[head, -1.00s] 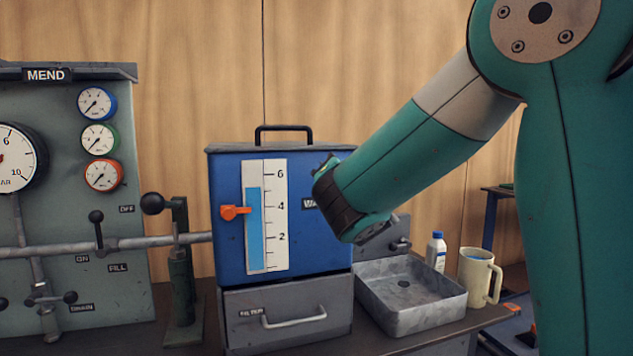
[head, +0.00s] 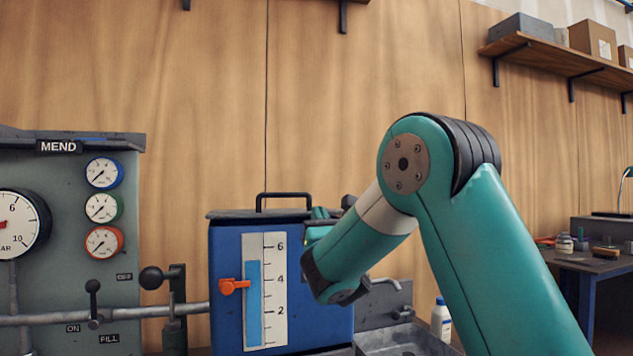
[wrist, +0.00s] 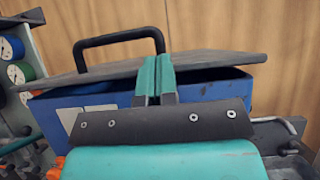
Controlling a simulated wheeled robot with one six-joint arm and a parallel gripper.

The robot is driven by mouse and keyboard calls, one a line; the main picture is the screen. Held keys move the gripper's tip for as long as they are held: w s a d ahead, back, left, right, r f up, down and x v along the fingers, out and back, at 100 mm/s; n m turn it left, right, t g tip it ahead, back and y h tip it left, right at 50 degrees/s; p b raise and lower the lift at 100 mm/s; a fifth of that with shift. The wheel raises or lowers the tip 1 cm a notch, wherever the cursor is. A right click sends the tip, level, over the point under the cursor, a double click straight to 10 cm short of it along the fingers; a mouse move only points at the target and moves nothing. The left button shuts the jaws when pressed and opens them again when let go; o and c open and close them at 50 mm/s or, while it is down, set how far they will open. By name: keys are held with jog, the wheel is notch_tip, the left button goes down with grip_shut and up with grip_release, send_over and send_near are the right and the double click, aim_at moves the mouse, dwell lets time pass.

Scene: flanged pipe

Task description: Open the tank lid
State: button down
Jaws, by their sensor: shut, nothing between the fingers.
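The blue tank (head: 228,270) has a dark flat lid (head: 235,214) with a black arched handle (head: 285,195) on top. The wrist view shows the lid (wrist: 120,75) and its handle (wrist: 78,52) close up. There the lid looks slightly tilted, with a dark gap between it and the blue tank wall (wrist: 235,87) towards the right. My gripper (head: 320,213) is at the tank's upper right front edge. Its green fingers (wrist: 155,66) are shut and empty, overlapping the lid's front edge in the wrist view. I cannot tell whether they touch the lid.
An orange pointer (head: 235,287) sticks out beside the level scale (head: 267,300) on the tank's front. A gauge panel (head: 60,235) and a lever with a black knob (head: 151,278) stand left. A grey basin (head: 400,342) and white bottle (head: 441,318) are at right.

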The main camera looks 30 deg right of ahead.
jog(key=w+r+p, duration=0.2)
jog(key=r, duration=0.1)
jog(key=shift+d+p, duration=0.3)
jog(key=shift+p, duration=0.1)
